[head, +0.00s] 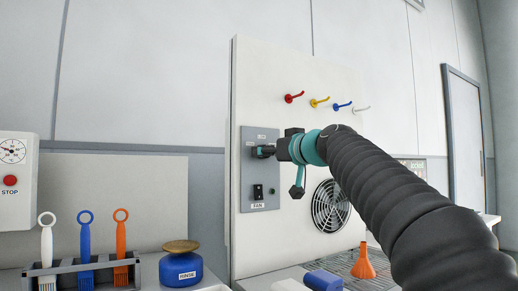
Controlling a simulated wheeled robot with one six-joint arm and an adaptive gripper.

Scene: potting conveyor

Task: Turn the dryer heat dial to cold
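A grey control panel (248,178) is mounted on a tall pale board (290,233). A dark switch (258,191) sits low on it above a label reading FAN. The heat dial cannot be made out; the upper part of the panel is partly covered by my gripper (262,152). My gripper comes in from the right, with its dark fingertips at the upper part of the panel. I cannot tell whether they touch it, hold anything, or are open or shut.
Red (290,98), yellow (316,103), blue (338,107) and white (358,110) hooks stick out above. A round fan grille (330,206) is lower right. Below are an orange funnel (363,265), a blue block (323,280), a RINSE pot (181,268) and a brush rack (65,267).

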